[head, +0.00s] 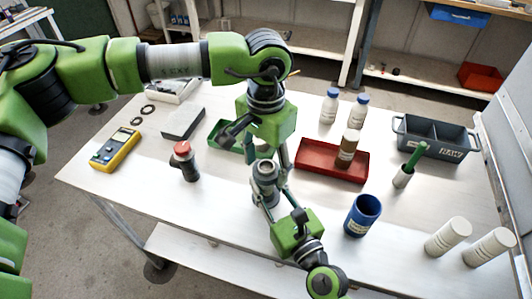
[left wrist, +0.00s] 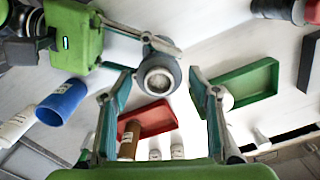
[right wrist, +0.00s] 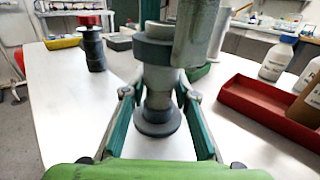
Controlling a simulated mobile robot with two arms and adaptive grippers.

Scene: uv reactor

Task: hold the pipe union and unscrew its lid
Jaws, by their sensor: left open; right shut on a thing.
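The pipe union (head: 265,170), a grey upright fitting, is near the middle of the table. My right gripper (head: 262,195) is shut on its body from the front. In the right wrist view the union (right wrist: 157,85) stands between the fingers, with a wide dark foot below and a thick ring at the top. My left gripper (head: 266,158) points down just above the union and is open. In the left wrist view the union's round top (left wrist: 158,78) lies between the spread fingers. I cannot tell whether they touch it. A left finger covers part of the lid in the right wrist view.
A dark cylinder with a red top (head: 185,163) stands left of the union. A red tray (head: 325,172) with a brown bottle (head: 347,148) and a green tray (head: 222,140) lie behind. A blue cup (head: 362,215) stands right. The table front left is clear.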

